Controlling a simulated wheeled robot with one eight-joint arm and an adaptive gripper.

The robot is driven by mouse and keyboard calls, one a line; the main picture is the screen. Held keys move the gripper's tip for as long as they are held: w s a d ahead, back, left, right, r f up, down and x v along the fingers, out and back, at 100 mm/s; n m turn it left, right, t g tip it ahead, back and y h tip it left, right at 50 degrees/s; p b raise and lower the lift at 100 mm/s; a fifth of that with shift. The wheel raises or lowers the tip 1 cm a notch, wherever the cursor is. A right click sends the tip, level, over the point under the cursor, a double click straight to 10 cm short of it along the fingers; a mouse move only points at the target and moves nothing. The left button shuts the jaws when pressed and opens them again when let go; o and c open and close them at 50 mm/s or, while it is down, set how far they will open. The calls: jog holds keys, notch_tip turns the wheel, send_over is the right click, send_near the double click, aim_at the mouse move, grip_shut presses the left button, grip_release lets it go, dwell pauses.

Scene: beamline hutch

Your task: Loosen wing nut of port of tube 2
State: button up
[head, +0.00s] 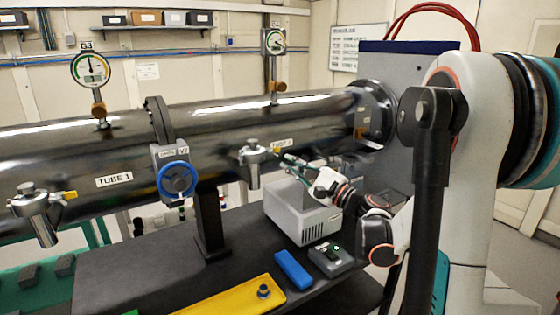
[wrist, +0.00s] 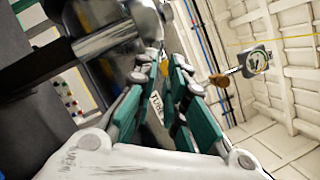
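Tube 2 (head: 320,112) is the dark glossy pipe section on the right in the head view. Its port (head: 252,158) is a metal fitting hanging from its front side, with a small yellow wing nut (head: 275,149) on its right. My gripper (head: 284,159) is just right of the port, its teal fingers pointing left at the wing nut. In the wrist view my gripper (wrist: 161,66) has its two teal fingers apart, with part of the TUBE 2 label (wrist: 156,106) showing between them. I cannot tell whether the fingertips touch the wing nut.
Tube 1 (head: 40,146) has a similar port (head: 38,212) at far left. A blue-wheeled valve (head: 175,178) stands between the tubes. Below are a grey box (head: 300,212), a yellow tray (head: 225,298), a blue block (head: 293,269) and a small control box (head: 331,258).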

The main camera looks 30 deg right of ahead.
aim_at(272, 153)
jog(key=shift+b+x, duration=0.35)
jog(key=shift+x, duration=2.2)
grip_shut()
